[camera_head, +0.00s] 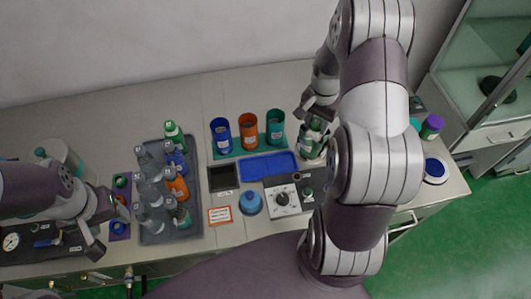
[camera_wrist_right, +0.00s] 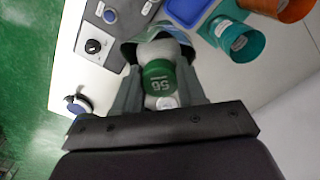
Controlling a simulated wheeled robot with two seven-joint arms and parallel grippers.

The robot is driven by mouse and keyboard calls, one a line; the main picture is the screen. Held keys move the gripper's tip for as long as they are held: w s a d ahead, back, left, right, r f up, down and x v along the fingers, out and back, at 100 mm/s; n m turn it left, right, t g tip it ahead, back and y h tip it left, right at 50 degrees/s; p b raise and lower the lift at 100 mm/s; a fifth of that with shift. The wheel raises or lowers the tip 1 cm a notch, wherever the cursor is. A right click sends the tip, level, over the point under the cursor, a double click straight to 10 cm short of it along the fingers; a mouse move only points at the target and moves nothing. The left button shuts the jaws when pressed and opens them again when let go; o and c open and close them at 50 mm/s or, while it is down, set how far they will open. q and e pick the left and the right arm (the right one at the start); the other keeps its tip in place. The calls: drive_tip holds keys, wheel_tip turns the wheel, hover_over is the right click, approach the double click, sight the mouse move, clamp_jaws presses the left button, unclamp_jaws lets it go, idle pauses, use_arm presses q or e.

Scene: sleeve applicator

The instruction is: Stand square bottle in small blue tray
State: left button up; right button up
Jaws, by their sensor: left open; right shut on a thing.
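The small blue tray (camera_head: 267,166) lies flat and empty right of the middle of the bench; part of it shows in the right wrist view (camera_wrist_right: 190,8). My right gripper (camera_head: 316,117) is shut on a green-capped bottle (camera_wrist_right: 158,78), just right of the blue tray. The cap faces the wrist camera, between the two fingers. The bottle's lower part is mostly hidden, so I cannot tell whether it is square. My left gripper (camera_head: 103,228) is open and empty, left of the grey tray.
A grey tray (camera_head: 158,238) holds several bottles. Blue (camera_head: 221,135), orange (camera_head: 249,131) and teal (camera_head: 275,127) cups stand behind the blue tray. A dial box (camera_head: 284,200) and a blue round-topped item (camera_head: 250,202) stand in front. A purple-topped container (camera_head: 432,126) is at right.

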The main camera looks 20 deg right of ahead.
drive_tip(key=w+a+f+p, duration=0.3)
drive_tip(key=w+a+f, duration=0.1)
drive_tip(key=a+f, duration=0.4)
drive_tip(key=shift+w+f, duration=0.25)
drive_tip(key=shift+f, duration=0.6)
drive_tip(key=o, duration=0.9)
use_arm(q)
wheel_tip(320, 180, up, 4)
drive_tip(key=shift+r, duration=0.1)
use_arm(e)
drive_tip(key=shift+o, duration=0.5)
drive_tip(key=shift+d, duration=0.2)
